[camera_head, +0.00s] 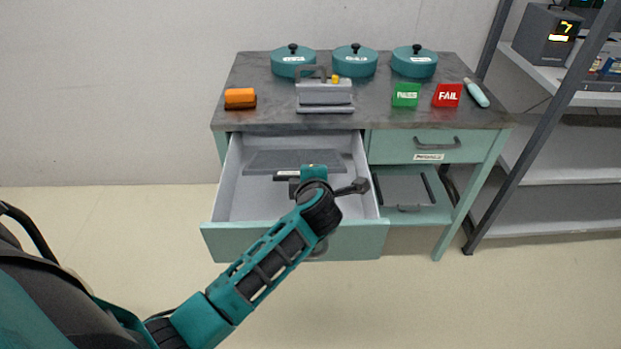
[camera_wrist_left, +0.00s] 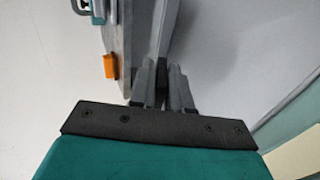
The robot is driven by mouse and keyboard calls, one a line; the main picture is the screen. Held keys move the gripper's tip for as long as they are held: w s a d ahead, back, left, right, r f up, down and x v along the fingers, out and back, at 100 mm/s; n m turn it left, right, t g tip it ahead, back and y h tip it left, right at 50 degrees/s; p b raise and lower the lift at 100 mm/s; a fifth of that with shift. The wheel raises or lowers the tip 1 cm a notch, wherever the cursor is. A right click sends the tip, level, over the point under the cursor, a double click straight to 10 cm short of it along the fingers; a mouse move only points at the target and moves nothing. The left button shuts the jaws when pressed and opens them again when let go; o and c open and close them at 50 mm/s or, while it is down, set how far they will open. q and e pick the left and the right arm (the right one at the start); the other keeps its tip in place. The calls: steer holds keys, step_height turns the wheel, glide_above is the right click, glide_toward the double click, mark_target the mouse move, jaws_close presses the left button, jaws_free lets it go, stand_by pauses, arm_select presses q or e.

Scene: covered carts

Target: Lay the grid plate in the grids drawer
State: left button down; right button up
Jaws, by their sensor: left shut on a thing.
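The grid plate (camera_head: 262,161) is a flat dark grey plate with a lighter front edge. It shows within the outline of the open left drawer (camera_head: 224,205), towards its back; I cannot tell whether it touches the floor. My left gripper (camera_head: 287,177) is shut on the plate's front edge. My wrist and forearm cover part of the drawer's floor and front, and no label shows there. In the left wrist view the fingers (camera_wrist_left: 163,88) are close together on a dark, thin part, and the pale drawer interior (camera_wrist_left: 235,60) lies to the right. My right gripper is not in view.
The right drawer (camera_head: 413,147) is shut above a shelf (camera_head: 428,214). A metal rack (camera_head: 545,132) stands right.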

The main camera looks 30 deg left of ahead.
arm_select(q)
steer(key=x, duration=0.2)
steer(key=shift+w+a+f+b, duration=0.1)
steer(key=shift+w+f+b, duration=0.15)
steer(key=shift+b, duration=0.1)
steer(key=shift+b+x, duration=0.3)
steer(key=shift+x, duration=0.6)
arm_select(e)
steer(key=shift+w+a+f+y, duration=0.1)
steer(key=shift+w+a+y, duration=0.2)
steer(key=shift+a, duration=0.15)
arm_select(q)
steer(key=shift+f, duration=0.1)
steer(key=c, duration=1)
jaws_free()
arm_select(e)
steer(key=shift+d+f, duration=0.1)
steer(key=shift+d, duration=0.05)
arm_select(q)
steer(key=shift+s+f, duration=0.1)
steer(key=shift+f, duration=0.05)
